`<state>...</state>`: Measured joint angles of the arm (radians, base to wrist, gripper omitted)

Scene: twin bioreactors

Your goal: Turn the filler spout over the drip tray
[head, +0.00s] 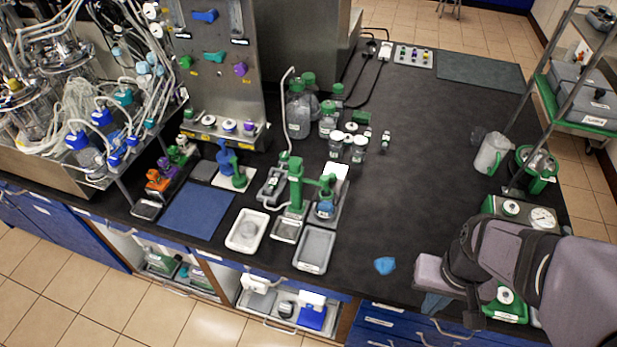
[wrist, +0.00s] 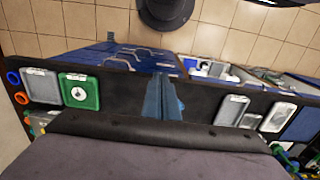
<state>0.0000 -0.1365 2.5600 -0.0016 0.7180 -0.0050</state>
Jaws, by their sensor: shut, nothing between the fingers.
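The green filler (head: 296,190) stands upright on the bench, left of centre in the head view. Its green spout arm (head: 322,181) reaches out to the right, over a blue-topped vessel (head: 324,208) on a grey plate. A small tray (head: 285,231), which looks like the drip tray, sits at the foot of the filler post, with the spout off to its right. My gripper (head: 432,303) is at the bench's front edge on the right, well apart from the filler. In the wrist view its blue fingers (wrist: 162,98) are together and empty.
A grey tray (head: 314,250) and a white tray (head: 247,231) lie at the front edge near the filler. Glass bottles (head: 298,115) and small jars stand behind it. A crumpled blue item (head: 385,265) lies between filler and gripper. The bench's right-centre is clear.

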